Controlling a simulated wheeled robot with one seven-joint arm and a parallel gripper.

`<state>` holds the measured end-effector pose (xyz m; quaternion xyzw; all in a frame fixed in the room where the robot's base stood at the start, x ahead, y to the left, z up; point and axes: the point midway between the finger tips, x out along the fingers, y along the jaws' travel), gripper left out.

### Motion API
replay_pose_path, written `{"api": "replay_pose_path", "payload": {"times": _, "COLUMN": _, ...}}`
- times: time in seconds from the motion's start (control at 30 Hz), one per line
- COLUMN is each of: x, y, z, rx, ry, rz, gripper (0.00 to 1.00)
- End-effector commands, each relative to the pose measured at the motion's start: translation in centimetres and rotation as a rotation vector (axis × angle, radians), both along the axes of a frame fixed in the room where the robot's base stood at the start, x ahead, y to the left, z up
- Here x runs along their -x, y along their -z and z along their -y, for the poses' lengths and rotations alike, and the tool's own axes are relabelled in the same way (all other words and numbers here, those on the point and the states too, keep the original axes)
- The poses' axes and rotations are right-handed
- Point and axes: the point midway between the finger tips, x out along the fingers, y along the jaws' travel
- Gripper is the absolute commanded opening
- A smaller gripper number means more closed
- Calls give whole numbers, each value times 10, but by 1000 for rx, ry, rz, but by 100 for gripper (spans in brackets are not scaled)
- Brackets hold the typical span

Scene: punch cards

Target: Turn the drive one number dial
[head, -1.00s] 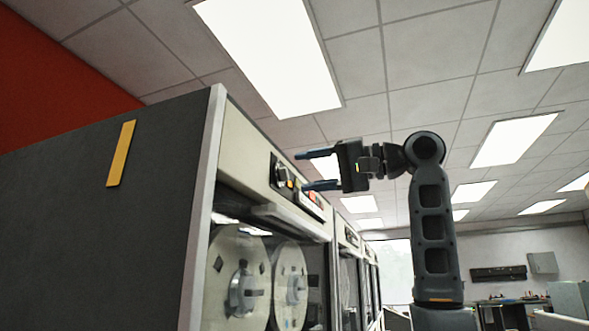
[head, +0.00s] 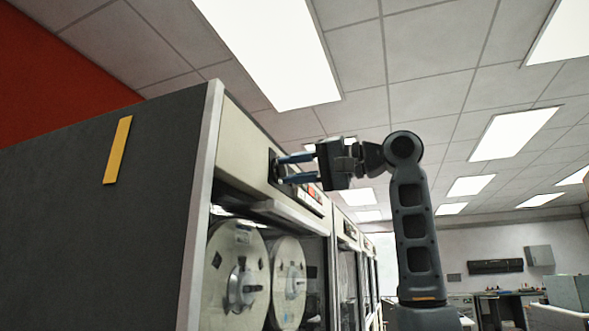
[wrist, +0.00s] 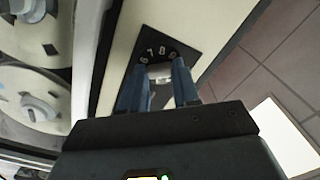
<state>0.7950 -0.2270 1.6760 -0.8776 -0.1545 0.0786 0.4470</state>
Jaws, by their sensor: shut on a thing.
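The number dial is on the upper front panel of the nearest tape drive (head: 232,140). In the wrist view its black plate (wrist: 183,50) shows white digits, among them 7 and 8, above a pale knob (wrist: 160,72). My gripper (head: 279,169) reaches from the right to the dial plate. Its two blue fingers (wrist: 159,85) stand on either side of the knob and are shut on it. In the head view the fingers hide most of the dial.
Red and lit buttons (head: 313,193) sit just right of the dial. Below are two tape reels (head: 238,278) behind the drive's front. More cabinets (head: 347,235) stand in a row beyond. The space right of the panel is open.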

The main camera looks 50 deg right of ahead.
Motion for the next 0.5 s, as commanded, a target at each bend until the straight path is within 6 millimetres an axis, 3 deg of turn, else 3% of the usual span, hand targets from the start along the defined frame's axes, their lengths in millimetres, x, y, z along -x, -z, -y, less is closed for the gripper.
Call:
{"api": "replay_pose_path", "payload": {"times": 0.2, "x": 0, "y": 0, "z": 0, "rx": 0, "ry": 1, "rz": -1, "gripper": 0}}
{"api": "replay_pose_path", "payload": {"times": 0.5, "x": 0, "y": 1, "z": 0, "rx": 40, "ry": 0, "rz": 13, "gripper": 0}}
